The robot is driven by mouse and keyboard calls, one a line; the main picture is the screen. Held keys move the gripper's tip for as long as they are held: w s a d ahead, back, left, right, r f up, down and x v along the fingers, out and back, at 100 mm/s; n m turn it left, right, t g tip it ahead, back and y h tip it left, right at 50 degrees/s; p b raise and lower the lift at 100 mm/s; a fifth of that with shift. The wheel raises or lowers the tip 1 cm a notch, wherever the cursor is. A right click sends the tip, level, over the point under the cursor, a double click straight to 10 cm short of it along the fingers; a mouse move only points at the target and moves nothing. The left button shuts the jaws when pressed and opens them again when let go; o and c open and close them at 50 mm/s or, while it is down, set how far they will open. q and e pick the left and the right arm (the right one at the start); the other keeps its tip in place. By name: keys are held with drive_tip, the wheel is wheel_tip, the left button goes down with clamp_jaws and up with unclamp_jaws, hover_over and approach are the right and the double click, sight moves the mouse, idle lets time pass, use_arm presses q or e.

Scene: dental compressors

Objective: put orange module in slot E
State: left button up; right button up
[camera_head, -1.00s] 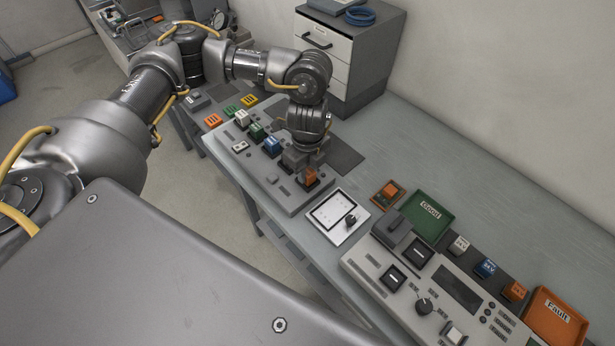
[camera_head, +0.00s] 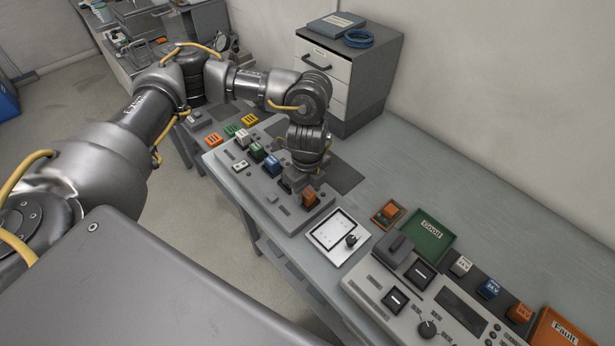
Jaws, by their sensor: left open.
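An orange module (camera_head: 309,195) stands in the rightmost occupied place of the long grey rack (camera_head: 287,222). The slot letters are too small to read. My left gripper (camera_head: 300,184) points down at this end of the rack, close behind and to the left of the orange module. It is open. Its fingertips are partly hidden, and I cannot tell whether they touch the module. Blue (camera_head: 272,164), green (camera_head: 256,151) and white (camera_head: 242,136) modules stand in a row to the left in the same rack. My right gripper is not in view.
A white meter panel (camera_head: 327,232), a small tray with an orange piece (camera_head: 388,211), a green tray (camera_head: 440,246) and a grey test console (camera_head: 380,284) lie to the right. A drawer cabinet (camera_head: 373,65) stands behind. The table behind the trays is clear.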

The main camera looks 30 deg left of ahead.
sight(308, 192)
use_arm(q)
wheel_tip(308, 192, up, 12)
drive_tip(key=b, duration=0.1)
drive_tip(key=shift+f, duration=0.2)
idle(0.5)
